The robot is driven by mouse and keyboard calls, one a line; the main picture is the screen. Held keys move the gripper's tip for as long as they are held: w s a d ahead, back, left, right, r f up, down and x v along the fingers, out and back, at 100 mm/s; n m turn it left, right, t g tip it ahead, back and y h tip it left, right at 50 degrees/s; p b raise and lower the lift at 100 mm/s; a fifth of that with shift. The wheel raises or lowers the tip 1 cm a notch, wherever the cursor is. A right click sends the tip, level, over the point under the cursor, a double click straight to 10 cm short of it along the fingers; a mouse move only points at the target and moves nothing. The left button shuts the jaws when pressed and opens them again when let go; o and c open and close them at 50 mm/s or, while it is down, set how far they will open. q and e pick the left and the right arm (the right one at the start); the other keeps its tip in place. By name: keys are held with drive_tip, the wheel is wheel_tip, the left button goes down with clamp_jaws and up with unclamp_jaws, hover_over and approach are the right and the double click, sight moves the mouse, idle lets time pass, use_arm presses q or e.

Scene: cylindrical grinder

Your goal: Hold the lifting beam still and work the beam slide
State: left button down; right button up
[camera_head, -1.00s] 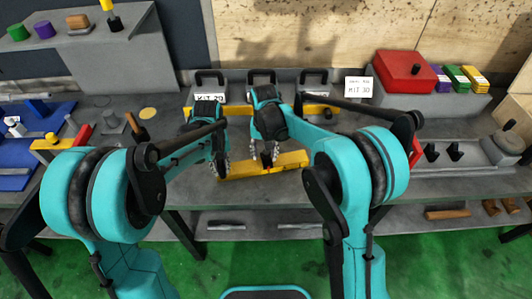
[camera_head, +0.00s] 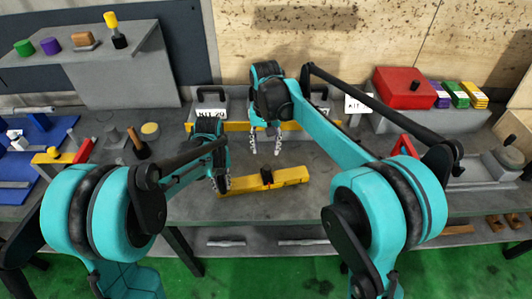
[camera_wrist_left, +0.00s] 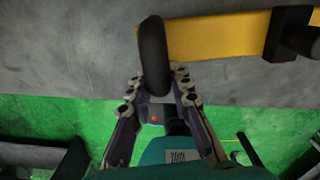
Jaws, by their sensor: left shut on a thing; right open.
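The lifting beam (camera_head: 288,176) is a yellow bar lying on the grey bench, slightly slanted. The beam slide (camera_head: 266,177) is a black block near the beam's middle; it also shows in the left wrist view (camera_wrist_left: 288,34). My left gripper (camera_head: 222,187) is at the beam's left end. In the left wrist view its fingers (camera_wrist_left: 157,85) are shut on the rounded black end piece (camera_wrist_left: 153,55) of the beam. My right gripper (camera_head: 265,152) is open and empty, behind the slide and apart from it, fingers pointing down.
A yellow rack (camera_head: 342,124) with grey handled blocks (camera_head: 211,98) stands behind the beam. A red box (camera_head: 404,88) and coloured blocks are at the back right. A red-and-yellow fixture (camera_head: 60,157) and a blue board are at the left. The bench in front of the beam is clear.

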idle(0.3)
use_arm(q)
drive_tip(key=c, duration=1.3)
unclamp_jaws()
wheel_tip(320, 180, up, 12)
drive_tip(key=shift+a, duration=0.1)
